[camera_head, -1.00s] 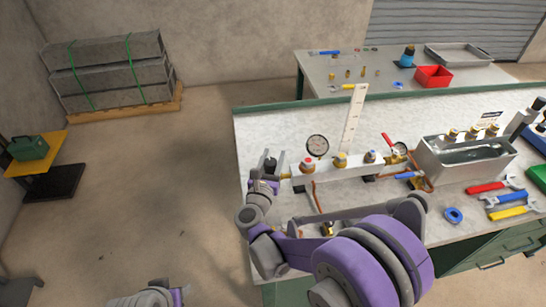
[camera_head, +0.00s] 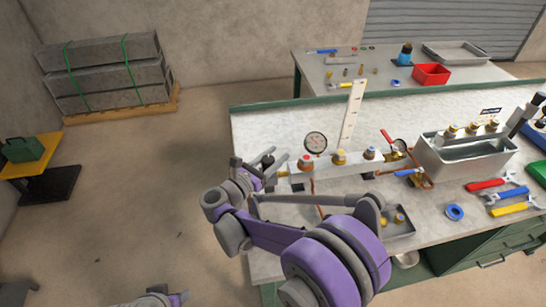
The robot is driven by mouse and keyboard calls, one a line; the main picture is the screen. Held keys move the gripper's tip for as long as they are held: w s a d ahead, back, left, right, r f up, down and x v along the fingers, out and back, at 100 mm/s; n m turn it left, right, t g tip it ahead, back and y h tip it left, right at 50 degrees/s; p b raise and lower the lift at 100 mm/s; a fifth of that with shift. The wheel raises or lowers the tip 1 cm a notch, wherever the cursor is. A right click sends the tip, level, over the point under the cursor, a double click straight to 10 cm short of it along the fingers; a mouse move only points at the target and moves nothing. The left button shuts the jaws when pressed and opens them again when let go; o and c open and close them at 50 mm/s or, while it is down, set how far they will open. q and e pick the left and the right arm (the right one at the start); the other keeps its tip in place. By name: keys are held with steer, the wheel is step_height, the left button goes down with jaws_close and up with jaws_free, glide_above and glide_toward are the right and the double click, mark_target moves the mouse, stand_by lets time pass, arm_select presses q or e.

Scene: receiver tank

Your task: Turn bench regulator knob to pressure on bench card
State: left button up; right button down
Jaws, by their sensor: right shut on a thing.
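The bench regulator knob (camera_head: 268,159) is a small black cap at the left end of the silver manifold (camera_head: 330,173) on the near bench. My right gripper (camera_head: 262,170) is at this knob and shut on it; the fingers partly cover it. A round white gauge (camera_head: 316,143) stands upright behind the manifold, too small to read. A small white card with dark print (camera_head: 491,112) stands at the back right of the bench; its text is not legible. My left gripper (camera_head: 170,299) shows only in part at the bottom edge, away from the bench.
A metal tank (camera_head: 455,165) stands right of the manifold. Wrenches (camera_head: 485,185) and a blue tape ring (camera_head: 454,212) lie at the front right. A second bench (camera_head: 340,70) stands behind.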

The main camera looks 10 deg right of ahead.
steer(key=shift+s+d+m+g+h, duration=0.1)
steer(key=shift+s+m+g+h, duration=0.1)
steer(key=shift+m+g+h, duration=0.75)
steer(key=shift+s+d+m+g+h, duration=0.15)
steer(key=shift+m+g+h, duration=0.2)
steer(key=shift+m+g, duration=0.7)
steer(key=shift+g, duration=0.4)
steer(key=shift+c, duration=1.8)
jaws_free()
steer(key=shift+s+a, duration=0.1)
steer(key=shift+a, duration=0.05)
steer(key=b+v, duration=0.1)
steer(key=v, duration=0.9)
steer(key=shift+a, duration=0.25)
